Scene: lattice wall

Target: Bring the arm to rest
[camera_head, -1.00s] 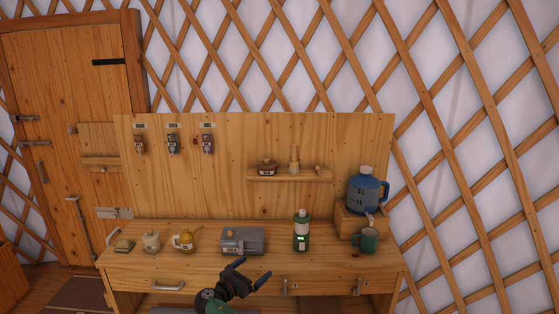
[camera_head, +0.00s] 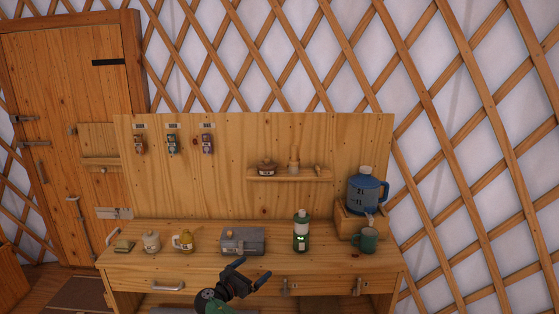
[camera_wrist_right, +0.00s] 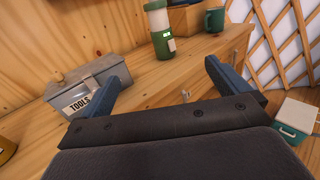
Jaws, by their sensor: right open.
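My right gripper (camera_head: 249,275) is open, with nothing between its fingers, in front of the workbench's front edge in the head view. In the right wrist view its two blue-tipped fingers (camera_wrist_right: 160,88) stand wide apart. Behind it on the workbench (camera_head: 205,262) are a grey toolbox (camera_head: 243,241), labelled TOOLS in the wrist view (camera_wrist_right: 90,88), and a green and white bottle (camera_head: 301,232). The gripper appears to touch neither. My left gripper is not in view.
A green mug (camera_head: 367,240) stands at the bench's right, by a blue jug (camera_head: 365,191) on a wooden stand. A yellow pot (camera_head: 184,241) and a white jar (camera_head: 151,242) stand left. A small wall shelf (camera_head: 290,176) and hanging tags (camera_head: 173,143) are behind. A teal-and-white box (camera_wrist_right: 294,120) is low at right.

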